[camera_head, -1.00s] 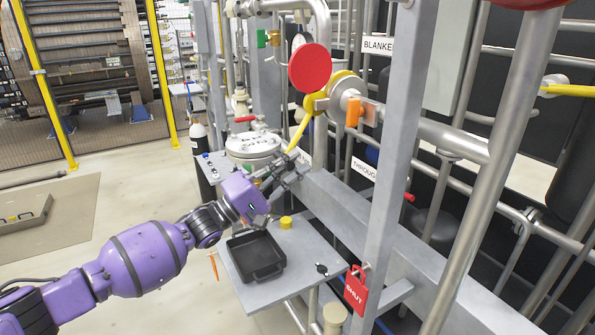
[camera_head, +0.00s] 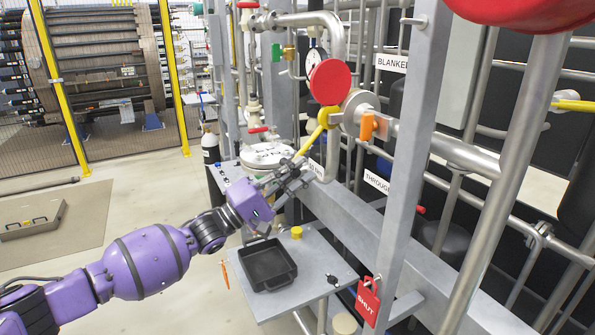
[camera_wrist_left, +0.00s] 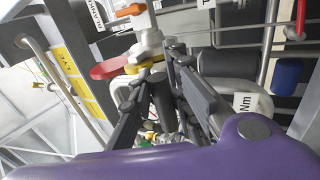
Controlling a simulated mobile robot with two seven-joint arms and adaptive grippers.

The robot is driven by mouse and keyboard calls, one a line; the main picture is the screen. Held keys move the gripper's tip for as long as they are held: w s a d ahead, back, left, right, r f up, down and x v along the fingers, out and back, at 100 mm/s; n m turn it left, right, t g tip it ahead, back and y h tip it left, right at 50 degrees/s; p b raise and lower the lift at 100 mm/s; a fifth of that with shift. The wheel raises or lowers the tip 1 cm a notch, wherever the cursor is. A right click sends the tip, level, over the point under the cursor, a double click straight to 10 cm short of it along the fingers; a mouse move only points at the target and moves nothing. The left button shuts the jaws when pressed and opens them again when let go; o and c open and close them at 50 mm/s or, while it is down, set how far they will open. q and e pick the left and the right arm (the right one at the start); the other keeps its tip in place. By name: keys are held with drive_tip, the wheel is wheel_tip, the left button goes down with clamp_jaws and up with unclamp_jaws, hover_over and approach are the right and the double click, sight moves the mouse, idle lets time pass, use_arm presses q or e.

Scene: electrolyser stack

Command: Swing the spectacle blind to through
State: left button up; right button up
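The spectacle blind shows a red solid disc (camera_head: 329,81) standing to the left of the pipe flange. A yellow part (camera_head: 324,119) lies just below the disc and runs down-left as a bar. My left gripper (camera_head: 304,172) is at the lower end of that bar. In the left wrist view its two fingers (camera_wrist_left: 166,75) lie on either side of a dark bar, with yellow at their tips. I cannot tell whether they clamp it. Part of the blind is hidden at the flange. My right gripper is not in view.
A BLANKED label (camera_head: 390,63) and a partly hidden THROUGH label (camera_head: 377,182) mark the frame. An orange handle (camera_head: 367,126) is on the pipe. A shelf (camera_head: 318,262) carries a black tray (camera_head: 267,281) and a yellow knob (camera_head: 296,232).

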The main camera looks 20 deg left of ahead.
use_arm(q)
drive_tip(key=shift+o, duration=1.4)
drive_tip(key=shift+s+a+f, duration=0.1)
drive_tip(key=shift+a+f, duration=0.1)
drive_tip(key=shift+f, duration=0.15)
drive_tip(key=shift+o, duration=0.7)
drive_tip(key=shift+s+a+r, duration=0.1)
drive_tip(key=shift+a+r, duration=0.05)
drive_tip(key=shift+r, duration=0.05)
drive_tip(key=shift+d, duration=0.2)
drive_tip(key=v, duration=1.2)
drive_tip(key=shift+a+r, duration=0.1)
